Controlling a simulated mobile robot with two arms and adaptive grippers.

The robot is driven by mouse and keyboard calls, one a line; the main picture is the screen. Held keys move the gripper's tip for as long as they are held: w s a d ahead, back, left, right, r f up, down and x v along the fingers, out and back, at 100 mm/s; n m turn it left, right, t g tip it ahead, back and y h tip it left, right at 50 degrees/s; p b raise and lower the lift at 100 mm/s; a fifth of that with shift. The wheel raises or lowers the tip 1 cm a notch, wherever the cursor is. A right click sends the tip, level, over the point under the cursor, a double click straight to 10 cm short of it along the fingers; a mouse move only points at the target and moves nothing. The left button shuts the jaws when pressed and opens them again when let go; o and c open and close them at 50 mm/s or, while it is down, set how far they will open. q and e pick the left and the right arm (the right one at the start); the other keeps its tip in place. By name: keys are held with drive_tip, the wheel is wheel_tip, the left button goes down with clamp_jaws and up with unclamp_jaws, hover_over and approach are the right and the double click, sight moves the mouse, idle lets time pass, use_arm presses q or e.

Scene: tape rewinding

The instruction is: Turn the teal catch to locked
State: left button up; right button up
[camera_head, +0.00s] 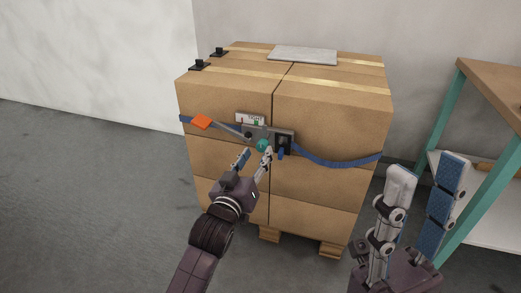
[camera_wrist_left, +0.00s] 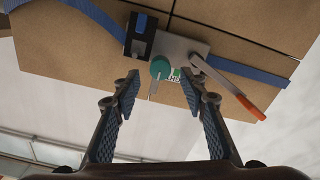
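The teal catch (camera_head: 263,146) is a round knob on a grey metal ratchet plate (camera_head: 254,132) at the front of the stacked cartons. In the left wrist view the catch (camera_wrist_left: 160,67) sits near the centre, with a thin pale bar pointing from it toward the gripper. Green lettering (camera_wrist_left: 173,75) beside it is partly hidden. My left gripper (camera_head: 256,157) is open just in front of the catch. Its fingertips (camera_wrist_left: 161,84) lie either side of the pale bar; I cannot tell whether they touch. My right gripper (camera_head: 426,178) is open and empty, at the lower right.
A lever with an orange handle (camera_head: 202,122) extends left from the plate. A black buckle (camera_head: 284,141) and blue strap (camera_head: 340,162) are at its right. A white label (camera_head: 250,119) is above. A teal-legged table (camera_head: 489,84) stands right. The floor at left is clear.

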sight(261, 147)
use_arm(q)
drive_tip(key=shift+b+x, duration=0.85)
drive_tip(key=shift+x, duration=1.75)
drive_tip(key=shift+f, duration=0.1)
clamp_jaws()
